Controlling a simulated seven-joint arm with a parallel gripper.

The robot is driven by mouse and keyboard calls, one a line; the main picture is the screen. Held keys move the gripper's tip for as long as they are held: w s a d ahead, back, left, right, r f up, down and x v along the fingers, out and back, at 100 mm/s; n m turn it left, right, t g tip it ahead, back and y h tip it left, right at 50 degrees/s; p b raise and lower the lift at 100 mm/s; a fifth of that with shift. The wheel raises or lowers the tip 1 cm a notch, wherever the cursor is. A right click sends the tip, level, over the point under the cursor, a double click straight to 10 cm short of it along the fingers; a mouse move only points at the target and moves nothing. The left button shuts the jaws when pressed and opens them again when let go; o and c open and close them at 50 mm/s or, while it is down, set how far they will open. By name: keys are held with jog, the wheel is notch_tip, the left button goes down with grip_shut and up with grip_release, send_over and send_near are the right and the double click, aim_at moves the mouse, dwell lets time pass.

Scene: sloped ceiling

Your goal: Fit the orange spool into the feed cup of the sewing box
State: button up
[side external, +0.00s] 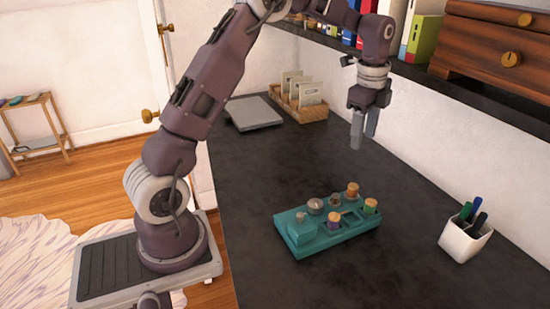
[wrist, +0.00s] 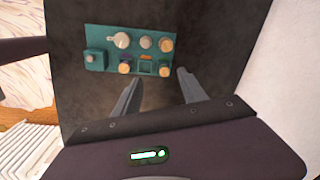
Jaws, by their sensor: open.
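The teal sewing box (side external: 312,247) lies on the dark worktop; it also shows in the wrist view (wrist: 106,68). A spool with a pale wooden top and orange-looking body (side external: 352,190) stands at its far corner, seemingly the orange spool. It shows from above in the wrist view (wrist: 165,45). A square pocket (wrist: 146,69) in the box looks empty, with an orange strip beside it; I cannot tell surely whether it is the feed cup. My gripper (side external: 363,136) is open and empty, pointing down, well above the worktop behind the box. Its fingers also show in the wrist view (wrist: 157,98).
A purple spool (side external: 334,222) and a green spool (side external: 370,207) stand in the box beside grey round fittings (side external: 315,206). A white pen cup (side external: 464,241) stands to the right. A shelf with a wooden drawer unit (side external: 497,48) overhangs the back. Worktop around the box is clear.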

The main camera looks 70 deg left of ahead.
jog(key=s+d+r+n+t, duration=0.1)
jog(key=s+d+r+n, duration=0.3)
jog(key=s+r, duration=0.3)
jog(key=s+d+r+n+t, duration=0.2)
jog(key=s+d+r+n, duration=0.15)
jog(key=s, duration=0.65)
jog(key=s+d+f+n+t, duration=0.1)
jog(key=s+d+n, duration=0.1)
jog(key=s, duration=0.5)
jog(key=s+d+f+n, duration=0.1)
jog(key=s+n, duration=0.3)
jog(key=s, duration=0.4)
jog(key=shift+d+f+t, duration=0.35)
jog(key=shift+f+t, duration=0.05)
